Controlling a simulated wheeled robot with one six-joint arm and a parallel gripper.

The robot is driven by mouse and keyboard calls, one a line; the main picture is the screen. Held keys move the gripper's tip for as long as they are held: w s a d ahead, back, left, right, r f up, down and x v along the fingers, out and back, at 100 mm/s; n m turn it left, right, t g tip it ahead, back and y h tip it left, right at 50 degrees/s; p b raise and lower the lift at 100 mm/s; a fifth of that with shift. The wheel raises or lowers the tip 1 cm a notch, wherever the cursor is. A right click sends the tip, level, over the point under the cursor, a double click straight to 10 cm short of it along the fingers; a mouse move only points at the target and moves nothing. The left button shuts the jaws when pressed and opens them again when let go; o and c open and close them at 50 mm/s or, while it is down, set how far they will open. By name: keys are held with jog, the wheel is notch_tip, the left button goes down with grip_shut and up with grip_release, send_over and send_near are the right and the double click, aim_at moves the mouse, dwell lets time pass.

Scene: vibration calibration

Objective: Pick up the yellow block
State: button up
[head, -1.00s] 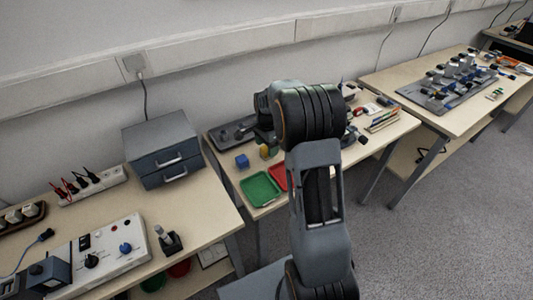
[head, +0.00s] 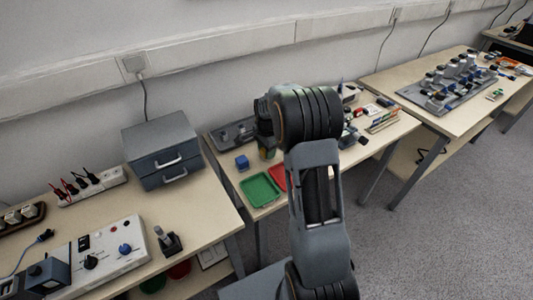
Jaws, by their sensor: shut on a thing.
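The yellow block (head: 268,154) shows only as a small patch of yellow on the middle table, just behind the trays. My gripper (head: 266,148) points down at it, shut on it, and covers most of it. My arm hides much of the gripper, and I cannot tell whether the block is clear of the table top.
A blue block (head: 242,162) sits to the left. A green tray (head: 259,190) and a partly hidden red tray (head: 278,176) lie in front. A grey drawer box (head: 161,150) stands on the left table. Several small items crowd the middle table's right side.

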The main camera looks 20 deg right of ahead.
jog(key=shift+r, duration=0.15)
jog(key=shift+c, duration=0.2)
jog(key=shift+r, duration=0.3)
notch_tip(320, 180, up, 2)
jog(key=shift+r, duration=0.1)
jog(key=s+a+r+p, duration=0.1)
jog(key=s+a+r, duration=0.1)
jog(key=s+r, duration=0.8)
jog(key=shift+s, duration=1.95)
jog(key=o, duration=0.4)
jog(key=c, duration=0.3)
